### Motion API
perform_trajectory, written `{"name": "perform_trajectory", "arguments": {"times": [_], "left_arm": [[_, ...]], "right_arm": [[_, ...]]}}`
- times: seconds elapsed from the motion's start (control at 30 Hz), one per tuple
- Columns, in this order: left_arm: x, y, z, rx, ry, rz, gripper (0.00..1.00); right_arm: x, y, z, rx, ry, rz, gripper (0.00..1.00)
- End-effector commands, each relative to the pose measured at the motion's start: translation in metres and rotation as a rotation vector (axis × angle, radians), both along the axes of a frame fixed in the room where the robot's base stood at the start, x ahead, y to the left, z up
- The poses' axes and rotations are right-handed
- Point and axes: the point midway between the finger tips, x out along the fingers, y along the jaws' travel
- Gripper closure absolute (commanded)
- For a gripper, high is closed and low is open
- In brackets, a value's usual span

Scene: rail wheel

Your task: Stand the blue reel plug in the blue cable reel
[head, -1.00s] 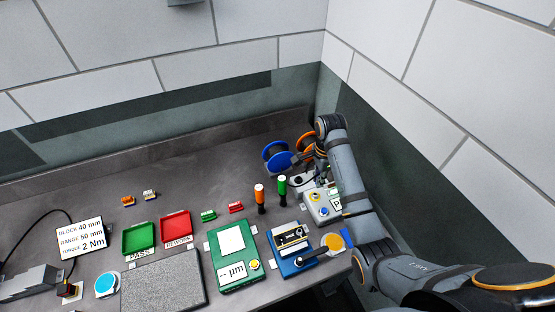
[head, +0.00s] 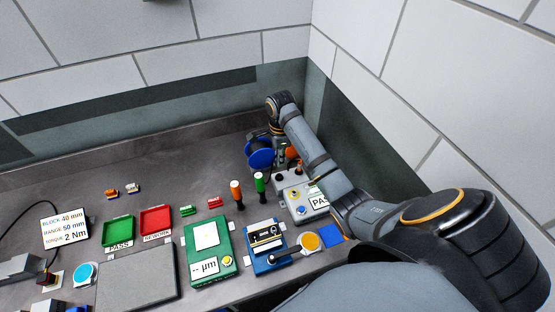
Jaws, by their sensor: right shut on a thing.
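The blue cable reel (head: 261,156) stands at the back right of the bench, its disc faces turned partly toward me. My right gripper (head: 279,147) points down just right of the reel, below the dark wrist. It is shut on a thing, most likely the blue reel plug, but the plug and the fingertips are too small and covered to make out. I cannot tell whether the held thing touches the reel. My left gripper is not in view.
An orange reel (head: 293,153) is partly hidden behind my right arm. A grey control box (head: 302,200) and the green and orange screwdrivers (head: 237,191) stand in front. Green (head: 118,231) and red trays (head: 157,221) lie left. The back left bench is clear.

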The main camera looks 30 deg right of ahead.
Motion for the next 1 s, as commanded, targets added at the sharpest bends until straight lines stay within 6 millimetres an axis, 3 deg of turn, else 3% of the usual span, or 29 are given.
{"name": "perform_trajectory", "arguments": {"times": [0.1,0.23,0.37,0.63,1.0], "left_arm": [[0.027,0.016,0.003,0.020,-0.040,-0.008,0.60],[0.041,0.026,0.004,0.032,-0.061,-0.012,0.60],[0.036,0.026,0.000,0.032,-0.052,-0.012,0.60],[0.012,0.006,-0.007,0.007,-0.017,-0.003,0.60],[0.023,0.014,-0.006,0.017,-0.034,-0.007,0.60]], "right_arm": [[0.000,0.000,0.000,0.000,0.000,0.001,1.00],[0.000,0.001,-0.004,0.000,0.001,0.001,1.00],[0.000,0.001,-0.016,0.001,0.002,0.001,1.00],[0.000,0.001,-0.040,-0.001,0.001,0.002,1.00],[0.000,0.001,-0.050,0.000,0.000,0.002,1.00]]}}
